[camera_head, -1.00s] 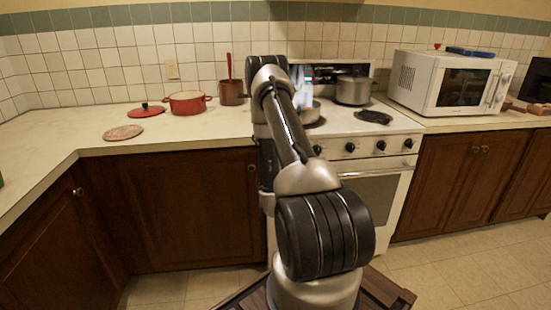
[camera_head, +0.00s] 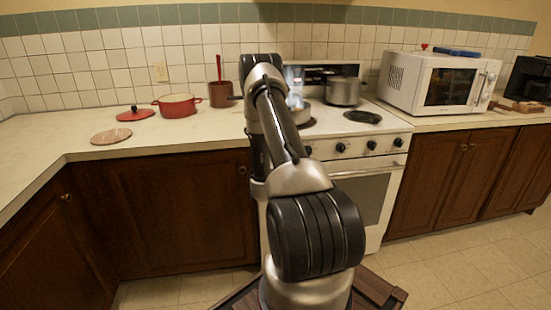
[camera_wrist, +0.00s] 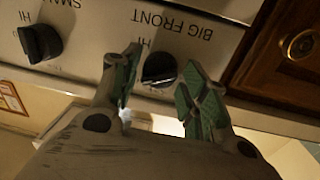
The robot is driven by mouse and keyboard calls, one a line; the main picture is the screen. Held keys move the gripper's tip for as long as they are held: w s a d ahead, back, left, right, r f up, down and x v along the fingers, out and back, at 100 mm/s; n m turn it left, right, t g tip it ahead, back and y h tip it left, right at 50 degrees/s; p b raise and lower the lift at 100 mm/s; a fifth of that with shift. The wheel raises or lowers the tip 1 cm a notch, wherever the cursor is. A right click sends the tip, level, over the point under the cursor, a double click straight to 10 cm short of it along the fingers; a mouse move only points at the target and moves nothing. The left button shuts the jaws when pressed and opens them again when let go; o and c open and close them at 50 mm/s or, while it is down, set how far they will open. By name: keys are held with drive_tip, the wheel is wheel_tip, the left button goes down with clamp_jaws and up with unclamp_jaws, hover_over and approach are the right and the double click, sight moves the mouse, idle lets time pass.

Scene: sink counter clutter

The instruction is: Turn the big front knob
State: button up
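The big front knob (camera_wrist: 160,70) is black and round, on the white stove panel under an upside-down "BIG FRONT" label in the wrist view. My gripper (camera_wrist: 163,78) is open, its two green-padded fingers on either side of the knob. The right finger stands very close to it; I cannot tell whether either finger touches it. The leftmost stove knob in the head view (camera_head: 308,151), beside my arm, appears to be this one. My gripper is hidden behind my arm there.
Another black knob (camera_wrist: 40,43) sits to the left in the wrist view; a wooden cabinet with a brass knob (camera_wrist: 299,44) is at the right. On the stove (camera_head: 395,122) stands a steel pot (camera_head: 343,91). A red pot (camera_head: 178,106) and a white microwave (camera_head: 412,82) are on the counter.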

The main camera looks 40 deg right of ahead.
drive_tip(key=c, duration=0.5)
drive_tip(key=n, duration=0.3)
drive_tip(key=shift+c, duration=0.2)
drive_tip(key=o, duration=1)
drive_tip(key=shift+o, duration=0.2)
drive_tip(key=shift+s+f, duration=0.1)
drive_tip(key=v, duration=1.2)
drive_tip(key=shift+f, duration=0.15)
